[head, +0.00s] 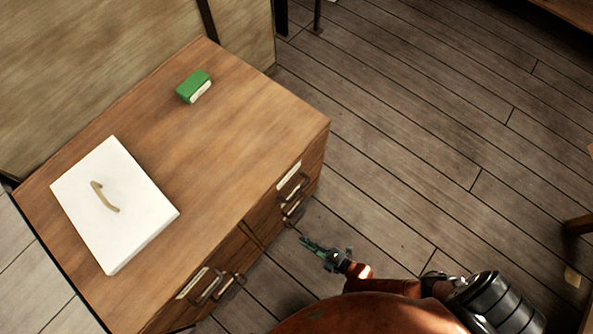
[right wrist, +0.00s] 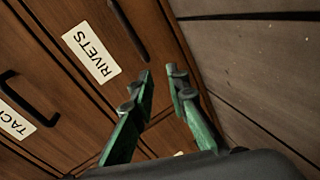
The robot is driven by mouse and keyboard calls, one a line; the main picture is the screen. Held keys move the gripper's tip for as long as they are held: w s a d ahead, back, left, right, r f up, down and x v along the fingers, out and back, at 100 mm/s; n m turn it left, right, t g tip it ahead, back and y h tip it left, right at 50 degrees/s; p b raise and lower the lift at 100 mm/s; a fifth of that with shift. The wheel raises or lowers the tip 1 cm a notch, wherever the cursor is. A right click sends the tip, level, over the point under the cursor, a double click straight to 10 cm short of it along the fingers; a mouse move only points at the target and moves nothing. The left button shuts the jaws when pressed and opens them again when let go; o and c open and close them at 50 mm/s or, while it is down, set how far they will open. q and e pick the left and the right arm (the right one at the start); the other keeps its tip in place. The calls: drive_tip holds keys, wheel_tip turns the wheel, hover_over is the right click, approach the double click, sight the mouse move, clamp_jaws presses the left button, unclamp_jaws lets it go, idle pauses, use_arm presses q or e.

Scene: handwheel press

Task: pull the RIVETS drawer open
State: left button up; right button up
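The RIVETS drawer (right wrist: 70,20) shows in the right wrist view with a white label (right wrist: 92,53) and a dark bar handle (right wrist: 128,30). It looks shut. In the head view the cabinet (head: 240,110) has drawers with dark handles on its front; the labels are too small to read there. My right gripper (head: 306,242) is off the cabinet's front, near the lower handle (head: 293,212) of its right column. In the right wrist view its green fingers (right wrist: 160,77) are a little apart with nothing between them, short of the handle. My left gripper is out of view.
A TACKS label (right wrist: 15,122) and handle (right wrist: 25,98) are on the drawer above RIVETS. A white panel with a tan handle (head: 115,210) and a green box (head: 194,86) are on the cabinet top.

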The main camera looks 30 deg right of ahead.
drive_tip(key=n+t, duration=0.1)
drive_tip(key=n, duration=0.1)
approach(299, 218)
drive_tip(key=shift+w+a+f+h, duration=0.2)
drive_tip(key=shift+w+a+f, duration=0.2)
drive_tip(key=shift+w, duration=0.15)
drive_tip(key=shift+w+a+f+h, duration=0.2)
drive_tip(key=shift+w+a+f, duration=0.1)
drive_tip(key=shift+w+a, duration=0.15)
drive_tip(key=b+x, duration=0.3)
drive_tip(key=x, duration=0.3)
drive_tip(key=shift+w, duration=0.35)
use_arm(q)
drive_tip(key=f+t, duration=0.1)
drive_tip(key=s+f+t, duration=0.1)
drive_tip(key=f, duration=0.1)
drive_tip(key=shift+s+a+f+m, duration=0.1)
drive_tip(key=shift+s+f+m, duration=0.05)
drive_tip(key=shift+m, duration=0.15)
use_arm(e)
drive_tip(key=shift+w+a, duration=0.1)
drive_tip(key=shift+w, duration=0.3)
drive_tip(key=shift+c, duration=0.2)
clamp_jaws()
drive_tip(key=shift+s, duration=0.15)
